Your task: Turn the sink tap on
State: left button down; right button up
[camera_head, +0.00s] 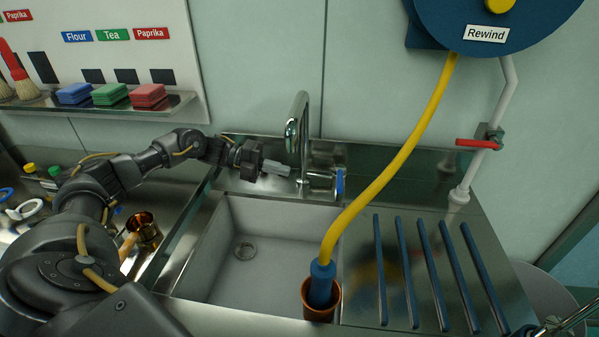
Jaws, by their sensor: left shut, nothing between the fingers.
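The chrome sink tap (298,125) rises behind the sink, its spout curving over at the top. A chrome piece with a blue-marked handle (340,183) sits at its base, on the right. My left gripper (287,170) comes in from the left, level with the lower part of the tap. Its fingers are shut and empty, pointing right, just left of the tap's base. I cannot tell whether the fingertips touch the tap. No water shows from the spout. My right gripper is not seen.
The grey sink basin (225,255) is empty around its drain. A yellow hose (400,150) hangs from the blue reel (490,22) into a copper cup (321,304). A red valve handle (477,143) sits on a white pipe. Blue drainer ribs (430,270) lie right of the sink.

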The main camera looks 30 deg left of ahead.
pick_arm(q)
jog(key=p, duration=0.5)
send_near(340, 178)
jog(key=d+f, duration=0.1)
jog(key=d, duration=0.5)
jog(key=shift+d+f, duration=0.25)
jog(key=shift+f, duration=0.1)
